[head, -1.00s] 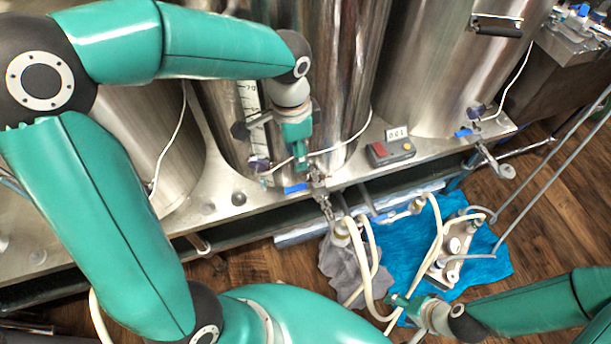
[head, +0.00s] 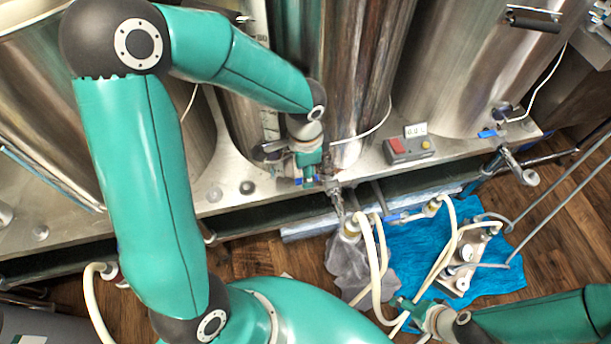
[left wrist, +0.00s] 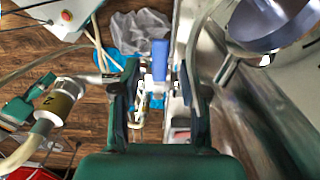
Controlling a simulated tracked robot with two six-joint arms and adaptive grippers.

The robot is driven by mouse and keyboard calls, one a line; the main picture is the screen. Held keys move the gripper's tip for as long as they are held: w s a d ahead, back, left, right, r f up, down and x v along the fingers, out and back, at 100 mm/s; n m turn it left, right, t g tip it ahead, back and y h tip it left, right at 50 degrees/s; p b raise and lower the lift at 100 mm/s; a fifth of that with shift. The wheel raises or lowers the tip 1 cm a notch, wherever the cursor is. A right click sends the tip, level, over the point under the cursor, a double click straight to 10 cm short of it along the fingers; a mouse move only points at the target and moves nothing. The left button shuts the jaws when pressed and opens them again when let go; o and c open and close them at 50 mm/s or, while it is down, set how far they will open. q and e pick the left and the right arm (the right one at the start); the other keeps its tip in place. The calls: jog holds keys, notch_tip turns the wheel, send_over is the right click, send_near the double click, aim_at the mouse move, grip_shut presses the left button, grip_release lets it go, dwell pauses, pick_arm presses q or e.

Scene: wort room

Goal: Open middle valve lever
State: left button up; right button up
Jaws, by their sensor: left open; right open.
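The middle valve (head: 335,190) sits low on the front of the middle steel tank (head: 358,70), with a blue lever (head: 291,182) partly hidden by my left gripper (head: 308,178). In the left wrist view, the blue lever (left wrist: 160,60) stands between the two spread fingers of my left gripper (left wrist: 158,85). The gripper is open, and I cannot tell whether either finger touches the lever. My right gripper (head: 408,312) is open, low in the head view beside the cream hoses, away from the valve.
A control box with a red button (head: 410,148) stands on the steel ledge right of the valve. Another blue lever (head: 490,133) is on the right tank.

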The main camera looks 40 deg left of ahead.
pick_arm(q)
jog(key=shift+f, duration=1)
grip_shut()
jog(key=shift+d, duration=0.1)
